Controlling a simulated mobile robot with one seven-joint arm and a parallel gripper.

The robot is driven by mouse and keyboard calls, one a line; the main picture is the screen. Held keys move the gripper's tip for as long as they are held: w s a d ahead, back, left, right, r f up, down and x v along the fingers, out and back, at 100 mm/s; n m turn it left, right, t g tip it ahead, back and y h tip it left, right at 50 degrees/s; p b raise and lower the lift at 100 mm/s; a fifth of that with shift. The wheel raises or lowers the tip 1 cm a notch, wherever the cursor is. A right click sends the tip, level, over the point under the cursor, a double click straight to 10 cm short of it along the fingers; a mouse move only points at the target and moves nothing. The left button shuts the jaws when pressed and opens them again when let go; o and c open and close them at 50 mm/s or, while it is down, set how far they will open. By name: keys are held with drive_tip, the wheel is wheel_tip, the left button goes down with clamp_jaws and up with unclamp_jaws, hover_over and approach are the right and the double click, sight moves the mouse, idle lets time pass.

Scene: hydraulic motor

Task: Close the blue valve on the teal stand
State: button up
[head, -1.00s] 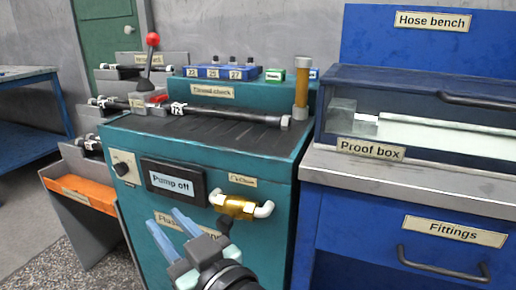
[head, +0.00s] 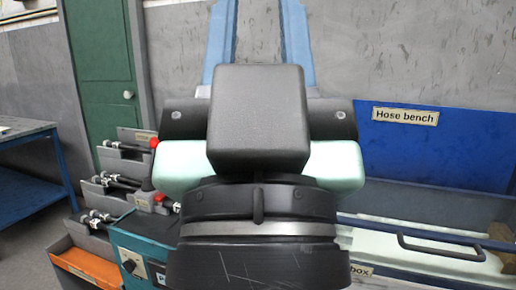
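My gripper (head: 260,30) fills the middle of the head view, raised close to the camera. Its two blue fingers point up and stand apart with bare wall between them, so it is open and empty. Only the left part of the teal stand (head: 142,232) shows, at the lower left behind my gripper. The stand's front valve area is hidden behind my gripper or below the frame. I see no blue valve in this view.
Grey racks with hoses (head: 128,180) and an orange bin (head: 88,266) stand at the left. A blue table (head: 30,195) is farther left. The blue Hose bench (head: 440,150) with a clear-lidded box is at the right. A green door (head: 100,60) is behind.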

wheel_tip(320, 180, up, 25)
drive_tip(key=p, duration=2.2)
drive_tip(key=shift+p, duration=0.35)
drive_tip(key=shift+c, duration=0.2)
